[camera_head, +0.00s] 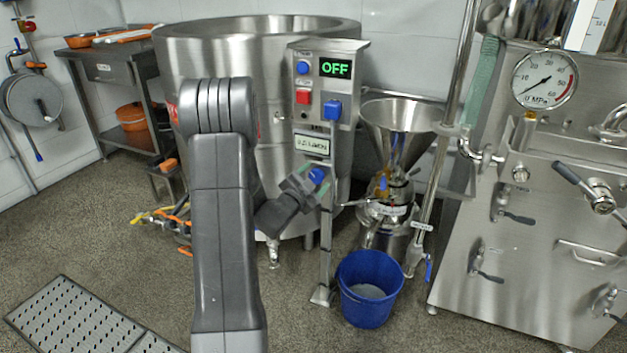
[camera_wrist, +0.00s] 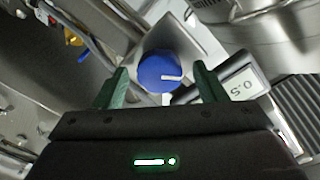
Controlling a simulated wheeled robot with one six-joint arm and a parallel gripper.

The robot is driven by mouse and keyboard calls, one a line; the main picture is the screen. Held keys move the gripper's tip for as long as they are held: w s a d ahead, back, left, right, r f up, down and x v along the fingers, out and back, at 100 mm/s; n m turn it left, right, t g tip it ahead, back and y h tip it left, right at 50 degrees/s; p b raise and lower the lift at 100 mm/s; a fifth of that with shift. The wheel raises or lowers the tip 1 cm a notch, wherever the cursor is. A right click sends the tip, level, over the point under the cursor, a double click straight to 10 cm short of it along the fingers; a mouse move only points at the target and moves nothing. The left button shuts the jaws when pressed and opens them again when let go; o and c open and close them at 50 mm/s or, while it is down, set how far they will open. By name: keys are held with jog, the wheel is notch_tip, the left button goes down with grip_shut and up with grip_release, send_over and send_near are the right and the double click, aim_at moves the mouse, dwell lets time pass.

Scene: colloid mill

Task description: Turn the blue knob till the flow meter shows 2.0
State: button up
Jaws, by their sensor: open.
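The blue knob (camera_head: 317,175) sits low on the steel control post, below the flow meter (camera_head: 312,145). In the wrist view the knob (camera_wrist: 158,73) is round with a white pointer line towards the right. The meter also shows in the wrist view (camera_wrist: 238,88), turned over, and seems to read 0.5. My gripper (camera_head: 303,186) is at the knob in the head view, partly covering the post. In the wrist view my gripper (camera_wrist: 161,70) is open, its green fingers on either side of the knob, with a visible gap at each side.
Above the meter is a control box (camera_head: 318,90) with buttons and a display reading OFF. A large steel tank (camera_head: 225,60) stands behind. A steel funnel (camera_head: 398,130) and a blue bucket (camera_head: 370,290) stand to the right. The front floor is mostly clear.

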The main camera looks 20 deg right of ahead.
jog(key=c, duration=1)
jog(key=shift+n, duration=0.4)
jog(key=n, duration=0.7)
jog(key=shift+n+t, duration=0.3)
jog(key=shift+n, duration=0.1)
jog(key=n+p, duration=0.1)
jog(key=n, duration=0.3)
jog(key=shift+a+f+n+t, duration=0.1)
jog(key=shift+n+t, duration=0.2)
jog(key=shift+n, duration=2)
jog(key=shift+f, duration=0.1)
